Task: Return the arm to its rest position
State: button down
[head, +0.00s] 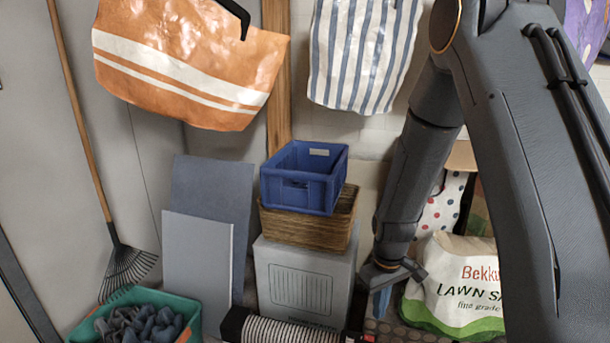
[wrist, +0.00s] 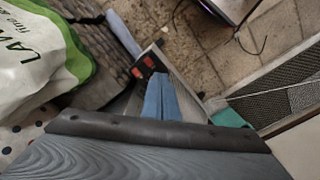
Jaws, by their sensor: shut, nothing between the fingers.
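My arm hangs down across the right side of the head view. My gripper (head: 381,302) is at its lower end, pointing down, with blue-grey fingers. In the wrist view the fingers of my gripper (wrist: 161,98) lie side by side, shut and empty. They are left of the lawn sand bag (head: 462,287) in the head view and right of the striped roll (head: 290,331). The gripper appears free of both, though the exact gap is hard to tell.
A blue crate (head: 303,177) sits in a wicker basket (head: 338,222) on a grey box (head: 300,283). A teal bin (head: 190,325) of dark lumps stands at lower left, near a rake (head: 126,264). Orange (head: 185,62) and striped (head: 362,55) bags hang above. Tiled floor (wrist: 205,45) shows in the wrist view.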

jog(key=s+r+m+p, duration=0.5)
jog(key=s+r, duration=1.4)
jog(key=r, duration=0.2)
jog(key=shift+s+m, duration=0.2)
jog(key=shift+m, duration=0.1)
